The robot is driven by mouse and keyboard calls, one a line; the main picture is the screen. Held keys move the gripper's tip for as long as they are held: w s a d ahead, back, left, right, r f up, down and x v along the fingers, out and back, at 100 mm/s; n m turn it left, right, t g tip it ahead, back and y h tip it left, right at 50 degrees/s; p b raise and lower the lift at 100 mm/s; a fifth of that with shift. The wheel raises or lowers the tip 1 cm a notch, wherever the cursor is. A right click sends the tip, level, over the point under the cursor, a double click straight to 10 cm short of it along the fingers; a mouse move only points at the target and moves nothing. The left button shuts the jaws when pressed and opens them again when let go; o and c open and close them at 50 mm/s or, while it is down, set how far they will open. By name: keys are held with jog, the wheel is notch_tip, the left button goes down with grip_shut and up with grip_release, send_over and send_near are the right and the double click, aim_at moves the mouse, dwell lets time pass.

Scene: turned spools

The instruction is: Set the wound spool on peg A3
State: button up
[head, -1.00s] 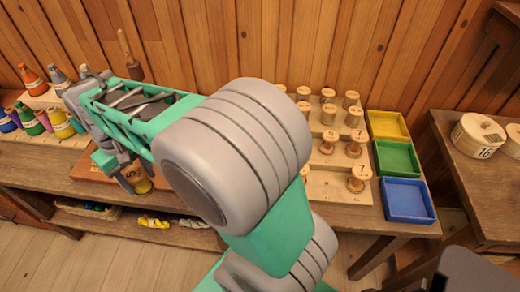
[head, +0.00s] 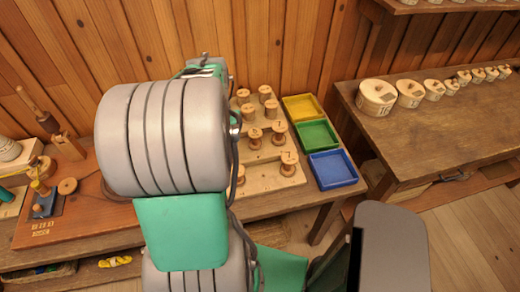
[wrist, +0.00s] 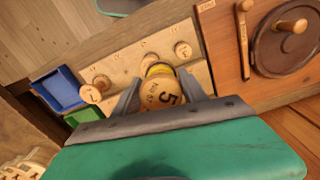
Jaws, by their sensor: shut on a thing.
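In the wrist view my gripper (wrist: 160,84) is shut on the wound spool (wrist: 162,93), a pale wooden spool with a 5 on its end and yellow thread showing below. It is held over the stepped peg board (wrist: 128,66). In the head view my arm hides my gripper, the held spool and the left part of the peg board (head: 262,185). Other spools stand on the board, one (head: 288,163) near its front right. Small marks beside the pegs are too small to read, so I cannot tell which peg is A3.
Yellow (head: 303,107), green (head: 316,134) and blue (head: 332,168) trays line the board's right side. A reddish board with a round wooden disc (wrist: 280,50) lies on its other side. A second table (head: 440,130) at right carries several numbered round boxes.

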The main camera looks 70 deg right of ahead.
jog(key=s+d+f+m+p, duration=0.1)
jog(key=s+d+m, duration=0.15)
jog(key=s, duration=0.25)
jog(key=s+d+f+m+p, duration=0.1)
jog(key=s+m, duration=0.2)
jog(key=s, duration=0.2)
jog(key=shift+s+d+f+m+b, duration=0.1)
jog(key=shift+d+f+m+b, duration=0.7)
jog(key=shift+f, duration=1.4)
jog(key=shift+w+d+f+m+b, duration=0.1)
jog(key=shift+d+f+m+b, duration=0.35)
jog(key=shift+f+m+b, duration=1.2)
jog(key=shift+s+d+f+m+b, duration=0.1)
jog(key=shift+d+f+b, duration=0.6)
jog(key=shift+f, duration=2)
jog(key=shift+a, duration=0.1)
